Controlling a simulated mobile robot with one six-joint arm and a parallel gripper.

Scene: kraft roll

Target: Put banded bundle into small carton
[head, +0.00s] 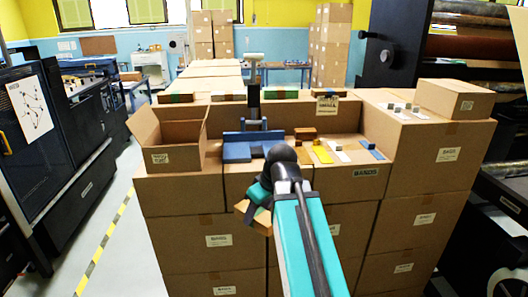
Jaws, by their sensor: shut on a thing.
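The small carton (178,158) stands open on the left of the stacked boxes, its flaps up and a label on its front. My gripper (256,203) hangs in front of the stack's front edge, to the right of the carton and lower than it. It is shut on a tan bundle (254,220), which looks tilted, with dark green showing beside it. My gripper and arm hide part of the bundle, so I cannot make out its band clearly. The carton's floor is hidden by its front wall.
A raised row of boxes (285,115) closes the back. A closed box (455,100) stands at right. Dark machines flank both sides.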

